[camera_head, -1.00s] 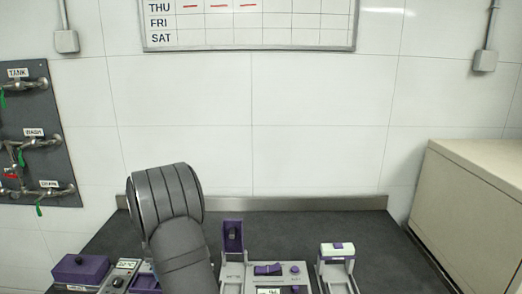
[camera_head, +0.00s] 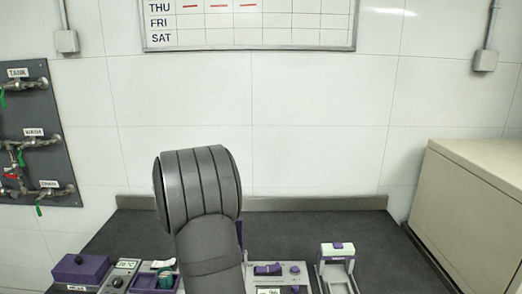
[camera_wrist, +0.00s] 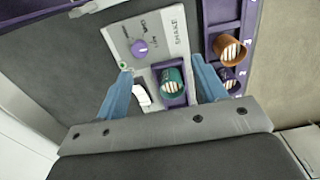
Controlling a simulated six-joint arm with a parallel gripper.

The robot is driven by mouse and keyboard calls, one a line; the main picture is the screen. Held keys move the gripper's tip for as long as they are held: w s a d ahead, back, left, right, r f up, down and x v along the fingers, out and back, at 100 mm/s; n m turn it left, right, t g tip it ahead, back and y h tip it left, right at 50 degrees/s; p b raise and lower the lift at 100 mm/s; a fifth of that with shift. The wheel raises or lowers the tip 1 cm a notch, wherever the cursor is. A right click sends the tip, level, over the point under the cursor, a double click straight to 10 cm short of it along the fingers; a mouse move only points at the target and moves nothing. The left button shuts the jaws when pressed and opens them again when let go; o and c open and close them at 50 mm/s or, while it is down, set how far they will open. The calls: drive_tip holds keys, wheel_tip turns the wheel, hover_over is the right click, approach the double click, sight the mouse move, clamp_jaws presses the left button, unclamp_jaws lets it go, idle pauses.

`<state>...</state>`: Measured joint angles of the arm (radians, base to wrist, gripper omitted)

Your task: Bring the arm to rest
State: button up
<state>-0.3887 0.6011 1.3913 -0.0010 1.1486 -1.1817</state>
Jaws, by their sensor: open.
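My arm (camera_head: 205,205) rises in front of the dark bench in the head view; my gripper is not visible there. In the wrist view my gripper (camera_wrist: 161,67) shows two blue fingers set wide apart with nothing held between them. Beyond the fingers is a grey unit (camera_wrist: 122,42) marked SHAKE, with a purple knob (camera_wrist: 140,48) and a white switch (camera_wrist: 142,95). A teal-capped tube (camera_wrist: 173,82) stands in its purple holder, seen between the fingers and apart from them.
A purple rack (camera_wrist: 226,14) holds an orange-brown tube (camera_wrist: 230,49) and a dark purple one (camera_wrist: 229,78). On the bench (camera_head: 300,228) stand a purple box (camera_head: 80,268), a control panel (camera_head: 262,281) and a white-purple device (camera_head: 337,265). A beige cabinet (camera_head: 465,200) stands right.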

drive_tip(key=s+d+f, duration=0.2)
drive_tip(key=s+d, duration=1.2)
drive_tip(key=a+f, duration=0.2)
drive_tip(key=a, duration=0.2)
drive_tip(key=a+f, duration=0.2)
drive_tip(key=a, duration=0.1)
drive_tip(key=w+a+f, duration=0.1)
drive_tip(key=a+f, duration=0.1)
drive_tip(key=a, duration=0.2)
drive_tip(key=shift+a+f, duration=0.3)
drive_tip(key=shift+f, duration=0.05)
